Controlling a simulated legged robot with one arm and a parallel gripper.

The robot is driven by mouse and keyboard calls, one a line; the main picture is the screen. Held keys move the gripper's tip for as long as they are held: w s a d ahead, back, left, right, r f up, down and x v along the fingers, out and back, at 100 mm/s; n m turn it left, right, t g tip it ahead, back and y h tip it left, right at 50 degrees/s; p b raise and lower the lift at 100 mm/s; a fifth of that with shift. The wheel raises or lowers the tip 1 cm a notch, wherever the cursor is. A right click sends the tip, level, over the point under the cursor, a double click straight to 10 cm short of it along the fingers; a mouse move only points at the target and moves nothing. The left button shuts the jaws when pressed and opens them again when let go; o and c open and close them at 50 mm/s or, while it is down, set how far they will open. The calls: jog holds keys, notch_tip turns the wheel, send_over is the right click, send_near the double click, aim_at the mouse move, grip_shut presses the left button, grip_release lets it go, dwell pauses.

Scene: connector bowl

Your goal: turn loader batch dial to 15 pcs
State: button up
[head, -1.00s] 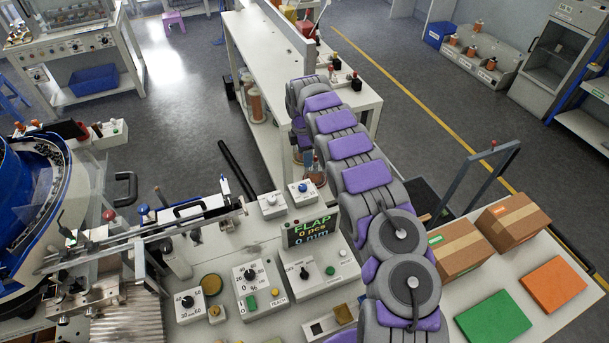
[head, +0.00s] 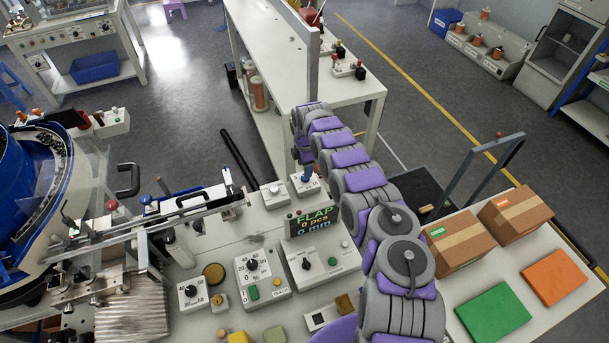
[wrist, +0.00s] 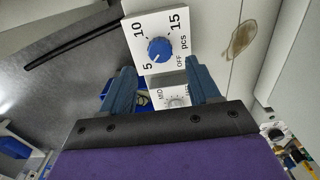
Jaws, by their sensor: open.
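The batch dial is a blue knob (wrist: 160,50) on a white box (wrist: 135,32), marked 5, 10, 15, OFF and pcs in the wrist view. The knob's pale mark seems to face the 5, though it is small. My gripper (wrist: 158,72) is open and empty, its two blue fingers apart. In that view the knob sits between and beyond the fingertips, apart from them. In the head view my gripper (head: 307,170) is over the dial's box (head: 306,188) and partly hides its knob.
A second white box with a MID dial (wrist: 176,98) stands beside the batch dial. A display (head: 312,222) reads FLAP, 0 pcs, 0 mm. Several control boxes stand in front, such as a percent dial (head: 262,278). The feeder bowl (head: 35,190) is at left, cartons (head: 460,240) at right.

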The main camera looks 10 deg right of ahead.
notch_tip(320, 180, down, 6)
jog(key=shift+r, duration=0.15)
dwell(0.4)
jog(key=shift+r, duration=0.1)
jog(key=c, duration=1)
